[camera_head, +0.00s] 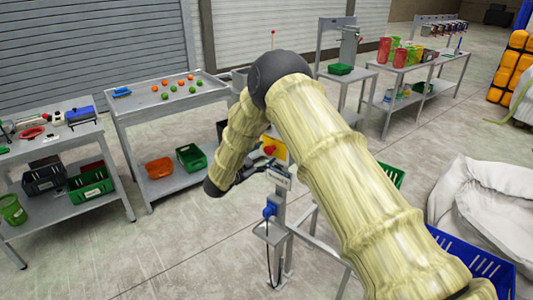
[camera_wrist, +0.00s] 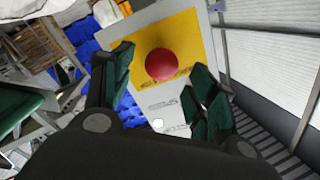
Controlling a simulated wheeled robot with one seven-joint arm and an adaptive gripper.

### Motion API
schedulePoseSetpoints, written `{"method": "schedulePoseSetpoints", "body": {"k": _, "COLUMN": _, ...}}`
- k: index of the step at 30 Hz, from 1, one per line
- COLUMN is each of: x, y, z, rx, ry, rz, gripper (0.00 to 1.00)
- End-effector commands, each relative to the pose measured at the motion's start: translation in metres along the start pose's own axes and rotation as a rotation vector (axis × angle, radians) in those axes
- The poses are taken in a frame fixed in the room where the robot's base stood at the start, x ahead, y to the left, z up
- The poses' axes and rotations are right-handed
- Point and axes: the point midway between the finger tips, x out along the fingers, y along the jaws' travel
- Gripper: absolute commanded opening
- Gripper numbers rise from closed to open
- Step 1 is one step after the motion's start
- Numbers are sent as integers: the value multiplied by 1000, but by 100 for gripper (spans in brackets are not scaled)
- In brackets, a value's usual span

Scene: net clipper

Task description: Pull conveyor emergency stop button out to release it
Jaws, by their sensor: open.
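The emergency stop button is a round red knob (camera_wrist: 161,65) on a yellow plate (camera_wrist: 190,45) in the wrist view. The yellow plate is fixed on a grey panel (camera_wrist: 165,12) with faint lettering. My gripper (camera_wrist: 160,85) is open, its dark green pads apart on the left and right of the panel, with the red knob beyond the gap between them. I cannot tell whether a pad touches anything. In the head view the red button (camera_head: 269,150) and yellow plate (camera_head: 279,150) show partly behind my arm, and my gripper (camera_head: 262,168) is close by, mostly hidden.
The panel stands on a grey post (camera_head: 279,235) with a blue plug (camera_head: 269,210). A table with orange and green balls (camera_head: 180,88) stands to the left. A blue crate (camera_head: 475,262) and white sacks (camera_head: 485,205) are at the right.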

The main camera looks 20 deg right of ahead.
Motion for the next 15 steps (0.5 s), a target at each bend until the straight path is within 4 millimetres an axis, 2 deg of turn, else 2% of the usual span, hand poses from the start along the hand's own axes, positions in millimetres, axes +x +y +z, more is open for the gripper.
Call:
{"method": "schedulePoseSetpoints", "body": {"k": 3, "x": -24, "y": 0, "z": 0, "rx": -1, "ry": -2, "rz": -2, "gripper": 58}}
{"method": "schedulePoseSetpoints", "body": {"k": 9, "x": -58, "y": 0, "z": 0, "rx": -1, "ry": -1, "rz": -1, "gripper": 58}}
{"method": "schedulePoseSetpoints", "body": {"k": 15, "x": -79, "y": 0, "z": 0, "rx": 0, "ry": 0, "rz": 0, "gripper": 58}}
